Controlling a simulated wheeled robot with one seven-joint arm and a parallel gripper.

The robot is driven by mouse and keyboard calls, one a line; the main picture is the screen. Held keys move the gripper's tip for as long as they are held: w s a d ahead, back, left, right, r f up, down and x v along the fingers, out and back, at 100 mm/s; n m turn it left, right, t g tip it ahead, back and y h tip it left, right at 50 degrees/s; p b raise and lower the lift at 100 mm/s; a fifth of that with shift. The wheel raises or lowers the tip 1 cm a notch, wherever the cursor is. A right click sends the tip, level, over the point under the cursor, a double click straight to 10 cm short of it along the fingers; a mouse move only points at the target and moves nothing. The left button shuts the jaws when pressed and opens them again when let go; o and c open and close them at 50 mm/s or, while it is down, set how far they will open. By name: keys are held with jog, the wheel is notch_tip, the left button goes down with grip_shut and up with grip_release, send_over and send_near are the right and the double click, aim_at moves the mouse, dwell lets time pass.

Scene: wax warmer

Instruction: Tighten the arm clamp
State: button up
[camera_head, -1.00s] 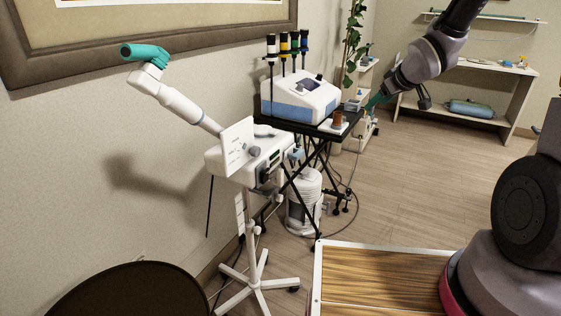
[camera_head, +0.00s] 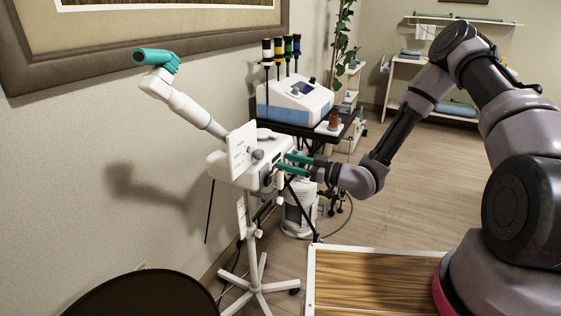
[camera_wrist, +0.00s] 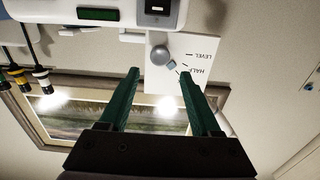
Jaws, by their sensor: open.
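The white jointed arm (camera_head: 185,103) with a teal end rises up and left from a white box on a wheeled stand. At its base a white plate (camera_head: 240,146) stands upright. A round grey knob (camera_head: 257,154), which looks like the clamp knob, sits at the plate. In the wrist view, which is upside down, the knob (camera_wrist: 160,56) shows in front of the plate, with the marks "HALF" and "LEVEL" beside it. My gripper (camera_head: 281,161) is right of the knob. Its green fingers (camera_wrist: 159,72) are open and empty, with the knob apart from them, between and beyond their tips.
The white stand box (camera_head: 222,167) is close to my fingers. A black cart (camera_head: 340,130) with a blue-and-white machine (camera_head: 292,103) and several bottles stands behind. A wood-topped surface (camera_head: 370,280) is at front, a dark round seat (camera_head: 135,295) at front left. Floor at right is clear.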

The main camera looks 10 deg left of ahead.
aim_at(262, 155)
jog(key=shift+x, duration=3.9)
jog(key=c, duration=1)
jog(key=shift+o, duration=0.2)
jog(key=m, duration=0.3)
jog(key=shift+w+d, duration=0.1)
jog(key=shift+d, duration=0.05)
jog(key=m, duration=0.6)
jog(key=o, duration=1)
jog(key=shift+a+n, duration=0.25)
jog(key=shift+n, duration=0.05)
jog(key=shift+c, duration=0.2)
jog(key=shift+d, duration=0.45)
jog(key=shift+s+v, duration=0.1)
jog(key=shift+v, duration=1.25)
jog(key=shift+s+v, duration=0.15)
jog(key=shift+v, duration=1.15)
